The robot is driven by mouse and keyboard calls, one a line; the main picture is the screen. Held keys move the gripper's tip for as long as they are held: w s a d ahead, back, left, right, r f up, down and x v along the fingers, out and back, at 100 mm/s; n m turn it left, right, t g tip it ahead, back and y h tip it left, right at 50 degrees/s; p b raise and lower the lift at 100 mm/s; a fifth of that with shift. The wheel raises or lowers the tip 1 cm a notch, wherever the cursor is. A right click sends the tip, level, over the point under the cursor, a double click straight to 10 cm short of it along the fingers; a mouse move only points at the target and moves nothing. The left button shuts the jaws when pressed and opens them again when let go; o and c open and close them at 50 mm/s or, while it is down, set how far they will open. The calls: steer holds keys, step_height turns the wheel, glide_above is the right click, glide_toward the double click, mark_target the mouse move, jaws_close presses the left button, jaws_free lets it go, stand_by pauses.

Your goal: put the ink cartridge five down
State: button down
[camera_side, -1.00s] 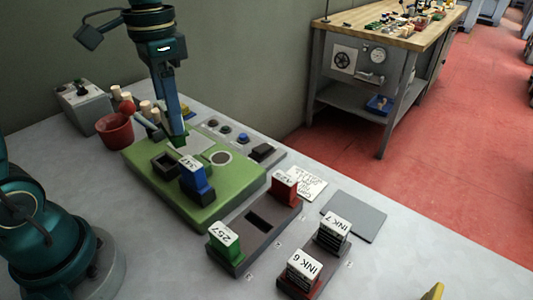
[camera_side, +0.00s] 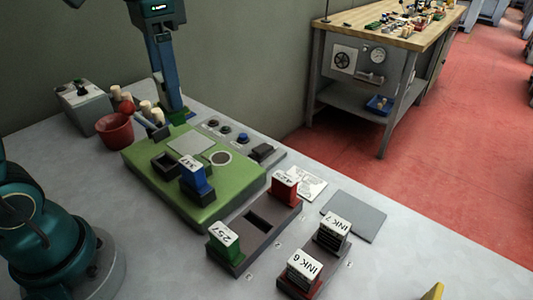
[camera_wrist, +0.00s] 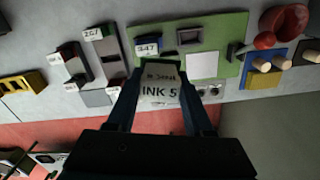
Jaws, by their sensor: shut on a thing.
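My gripper (camera_side: 178,112) is shut on the ink cartridge five, whose white top reads INK 5 (camera_wrist: 160,92) in the wrist view, between the fingers. In the side view, my gripper is over the back edge of the green board (camera_side: 215,207); the cartridge is mostly hidden there. Cartridges INK 6 (camera_side: 303,266) and INK 7 (camera_side: 336,226) stand upright in a dark tray (camera_side: 318,255) at the front. A flat grey pad (camera_side: 353,217) lies bare behind that tray.
A blue block labelled 347 (camera_side: 197,183) stands on the green board, beside a dark square socket (camera_side: 165,163). A rack (camera_side: 240,247) holds green 257 and red blocks with an empty middle slot.

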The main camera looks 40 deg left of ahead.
steer(key=shift+s+d+m, duration=0.3)
steer(key=shift+s+m, duration=0.05)
steer(key=shift+m, duration=0.45)
steer(key=s+d+m, duration=0.3)
steer(key=s+m, duration=0.2)
steer(key=m, duration=0.9)
glide_toward(202, 286)
steer(key=shift+f, duration=1.7)
steer(key=shift+f, duration=0.1)
steer(key=c, duration=0.6)
jaws_free()
